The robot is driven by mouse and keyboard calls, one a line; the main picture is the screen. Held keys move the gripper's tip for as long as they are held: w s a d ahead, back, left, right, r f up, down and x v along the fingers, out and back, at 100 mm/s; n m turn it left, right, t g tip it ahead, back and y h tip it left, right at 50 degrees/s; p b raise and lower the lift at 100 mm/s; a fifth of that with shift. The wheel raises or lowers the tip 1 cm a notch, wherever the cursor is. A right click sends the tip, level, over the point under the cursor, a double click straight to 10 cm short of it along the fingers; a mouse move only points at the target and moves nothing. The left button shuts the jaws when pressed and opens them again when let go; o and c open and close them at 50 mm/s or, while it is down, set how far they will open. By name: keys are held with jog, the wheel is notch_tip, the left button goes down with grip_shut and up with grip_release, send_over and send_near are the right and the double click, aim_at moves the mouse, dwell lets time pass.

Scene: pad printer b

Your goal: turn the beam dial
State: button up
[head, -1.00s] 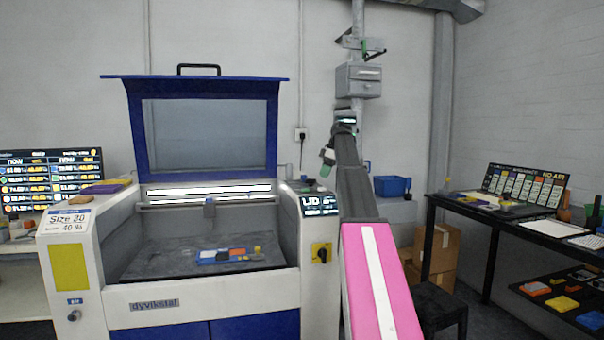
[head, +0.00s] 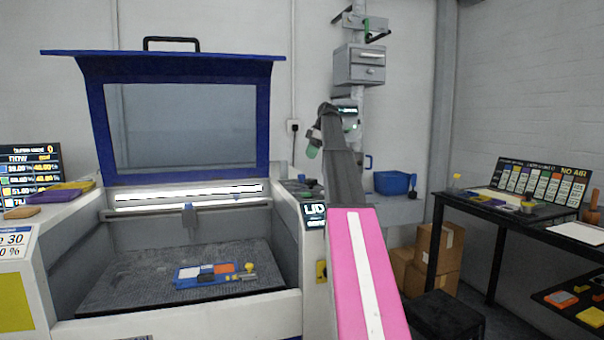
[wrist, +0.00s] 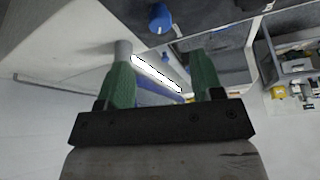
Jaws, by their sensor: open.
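A blue knob (wrist: 160,18) stands on a dark panel at the top of the wrist view. A grey post-like knob (wrist: 122,50) shows close by the left fingertip; I cannot tell whether they touch. No label is readable, so I cannot tell which is the beam dial. In the head view the control panel (head: 296,190) is at the machine's right shoulder, its small knobs unclear. A yellow plate with a dark knob (head: 321,270) is on the front, partly behind my arm. My gripper (wrist: 160,70) has green fingers apart and empty; in the head view it hangs above the panel.
The machine's blue-framed lid (head: 180,70) stands raised left of my gripper. A blue tray with colored blocks (head: 215,274) lies on the machine bed. A wall box (head: 360,65) and pole are behind my arm. A black table (head: 470,208) stands right.

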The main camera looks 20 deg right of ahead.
aim_at(302, 178)
jog(key=x, duration=0.8)
jog(key=shift+a+f, duration=0.1)
jog(key=shift+f, duration=0.3)
jog(key=c, duration=0.9)
